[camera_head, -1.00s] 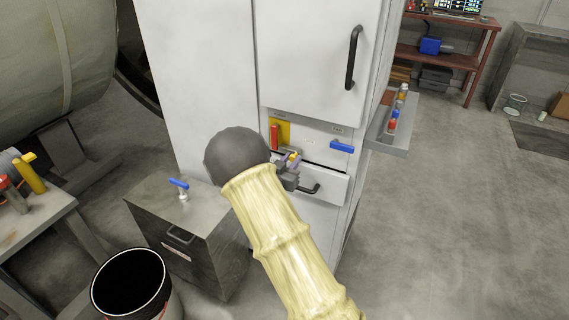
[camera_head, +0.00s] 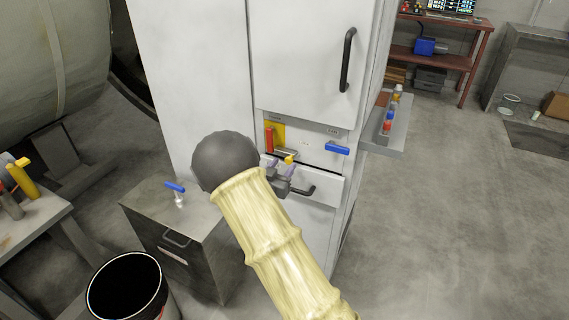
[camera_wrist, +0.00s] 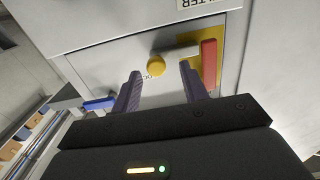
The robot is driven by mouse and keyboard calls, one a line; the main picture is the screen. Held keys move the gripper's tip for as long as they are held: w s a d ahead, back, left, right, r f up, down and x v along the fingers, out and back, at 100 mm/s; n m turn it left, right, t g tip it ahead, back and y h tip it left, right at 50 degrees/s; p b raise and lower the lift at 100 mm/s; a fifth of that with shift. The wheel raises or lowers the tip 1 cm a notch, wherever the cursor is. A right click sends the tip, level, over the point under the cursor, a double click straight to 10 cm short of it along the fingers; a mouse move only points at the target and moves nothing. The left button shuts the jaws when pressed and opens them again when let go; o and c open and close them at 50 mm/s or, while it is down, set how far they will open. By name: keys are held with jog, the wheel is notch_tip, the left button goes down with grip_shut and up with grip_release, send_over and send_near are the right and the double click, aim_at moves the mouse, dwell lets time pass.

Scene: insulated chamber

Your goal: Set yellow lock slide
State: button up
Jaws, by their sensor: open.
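The yellow lock slide shows as a round yellow knob (camera_head: 290,160) on a short grey bar (camera_wrist: 182,52) on the white cabinet's front panel. The knob also shows in the wrist view (camera_wrist: 156,66). A red handle (camera_head: 269,140) stands upright on a yellow plate (camera_head: 279,127) beside it; the handle also shows at the right in the wrist view (camera_wrist: 208,64). My gripper (camera_wrist: 160,73) is open and empty, with purple fingers either side of the knob as seen from the wrist. I cannot tell whether they touch it.
A blue handle (camera_head: 337,148) sits right of the slide. A black drawer handle (camera_head: 302,191) is just below my gripper. A side shelf (camera_head: 390,140) with small bottles juts out at right. A metal box (camera_head: 205,228) and black bin (camera_head: 128,283) stand at lower left.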

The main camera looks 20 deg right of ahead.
jog(key=v, duration=1.5)
jog(key=shift+p, duration=0.4)
jog(key=s+d+r+n+g+y, duration=0.1)
jog(key=s+d+n+g+y, duration=0.25)
jog(key=s+g+y, duration=0.4)
jog(key=s+d+r+n+g+y, duration=0.15)
jog(key=s+n+g+y, duration=0.3)
jog(key=s, duration=0.65)
notch_tip(320, 180, up, 23)
jog(key=d+p, duration=0.1)
jog(key=p, duration=2.2)
jog(key=shift+t+p, duration=0.35)
jog(key=shift+t, duration=0.05)
jog(key=shift+s+f, duration=0.1)
jog(key=shift+f, duration=0.05)
